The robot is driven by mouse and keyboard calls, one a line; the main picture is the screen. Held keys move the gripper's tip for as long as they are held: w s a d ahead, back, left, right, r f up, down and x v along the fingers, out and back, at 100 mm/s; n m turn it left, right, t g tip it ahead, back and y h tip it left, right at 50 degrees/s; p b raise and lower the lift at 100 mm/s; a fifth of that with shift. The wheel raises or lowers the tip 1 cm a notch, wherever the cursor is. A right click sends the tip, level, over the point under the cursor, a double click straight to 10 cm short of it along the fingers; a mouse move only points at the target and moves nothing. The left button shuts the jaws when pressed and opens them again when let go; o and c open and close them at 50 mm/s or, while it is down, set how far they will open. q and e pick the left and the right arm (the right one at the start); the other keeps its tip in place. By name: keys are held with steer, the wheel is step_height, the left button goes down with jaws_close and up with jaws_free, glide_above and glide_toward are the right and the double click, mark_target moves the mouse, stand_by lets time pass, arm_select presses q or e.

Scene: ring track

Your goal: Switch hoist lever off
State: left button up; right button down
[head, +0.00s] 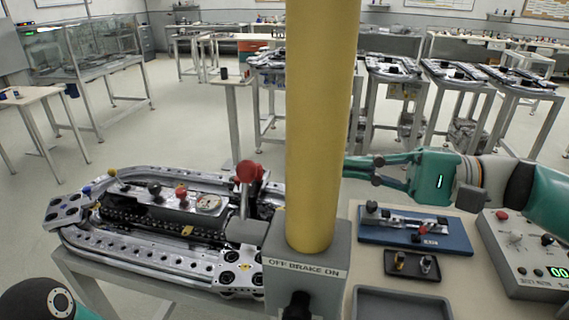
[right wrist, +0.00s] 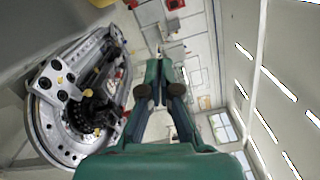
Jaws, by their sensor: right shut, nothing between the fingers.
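A lever with a large red ball on a metal stem (head: 249,172) stands upright at the right end of the ring track (head: 85,238). No label reading "hoist" is legible, so I cannot tell whether this is the hoist lever. A grey box (head: 308,278) at the foot of the yellow column reads "OFF BRAKE ON" and has a black knob (head: 297,306). My right gripper (head: 348,168) is shut and empty, just right of the column and apart from the red-ball lever. It also shows in the right wrist view (right wrist: 160,62). My left gripper is out of view.
The thick yellow column (head: 322,120) stands between the red-ball lever and my right gripper. A blue board (head: 415,240), a dark tray (head: 402,303) and a control box (head: 525,262) with a green display are on the right table. Smaller levers top the track's middle.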

mark_target(245, 188)
steer(key=a+r+p, duration=0.1)
steer(key=a+p, duration=0.2)
steer(key=a, duration=0.8)
steer(key=shift+s+a+p, duration=0.3)
steer(key=shift+s+p, duration=0.05)
steer(key=shift+p, duration=0.05)
steer(key=shift+r, duration=0.1)
steer(key=n+b, duration=0.1)
steer(key=b, duration=0.1)
steer(key=n+b, duration=0.1)
steer(key=n, duration=0.1)
steer(key=shift+s+r+b, duration=0.35)
